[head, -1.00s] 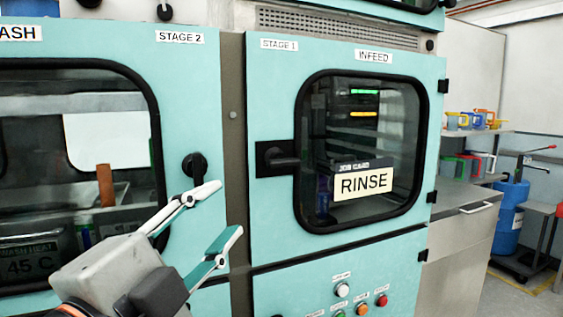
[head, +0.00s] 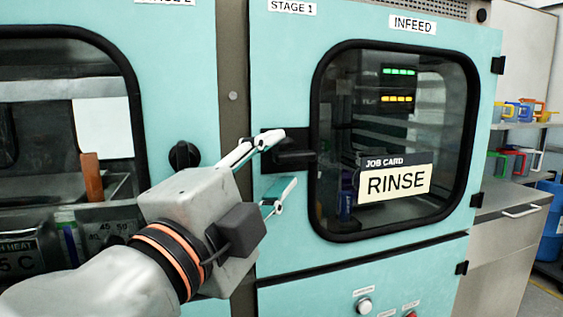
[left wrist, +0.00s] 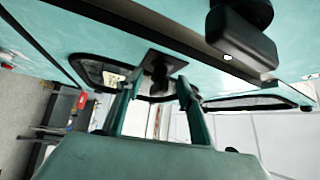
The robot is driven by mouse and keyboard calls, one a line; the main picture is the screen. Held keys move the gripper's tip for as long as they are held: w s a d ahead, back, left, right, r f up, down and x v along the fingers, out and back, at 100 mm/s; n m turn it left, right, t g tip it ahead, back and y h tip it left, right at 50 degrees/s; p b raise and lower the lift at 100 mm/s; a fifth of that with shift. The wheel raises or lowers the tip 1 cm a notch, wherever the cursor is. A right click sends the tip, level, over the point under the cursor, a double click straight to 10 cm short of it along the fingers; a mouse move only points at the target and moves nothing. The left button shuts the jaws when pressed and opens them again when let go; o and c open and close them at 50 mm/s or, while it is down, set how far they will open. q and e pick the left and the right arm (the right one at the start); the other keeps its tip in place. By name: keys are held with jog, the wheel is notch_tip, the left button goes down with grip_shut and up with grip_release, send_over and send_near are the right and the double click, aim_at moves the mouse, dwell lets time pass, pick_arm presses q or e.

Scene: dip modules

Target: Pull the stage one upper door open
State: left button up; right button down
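The stage one upper door (head: 400,232) is a teal panel with a black-framed window, labelled INFEED. It looks closed. Its black handle (head: 294,158) sits on a dark plate at the door's left edge. My left gripper (head: 279,163) is open in front of the handle, one finger near its upper side and the other below it. In the left wrist view the open fingers (left wrist: 157,88) point toward the dark handle (left wrist: 158,68), which shows between their tips. I cannot tell whether they touch it. My right gripper is not in view.
The stage 2 door with its black knob (head: 184,156) is just left, behind my left arm. A RINSE job card (head: 397,181) shows at the window. Buttons (head: 364,306) sit on the lower panel. A steel counter (head: 512,197) and shelves with coloured jugs stand at right.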

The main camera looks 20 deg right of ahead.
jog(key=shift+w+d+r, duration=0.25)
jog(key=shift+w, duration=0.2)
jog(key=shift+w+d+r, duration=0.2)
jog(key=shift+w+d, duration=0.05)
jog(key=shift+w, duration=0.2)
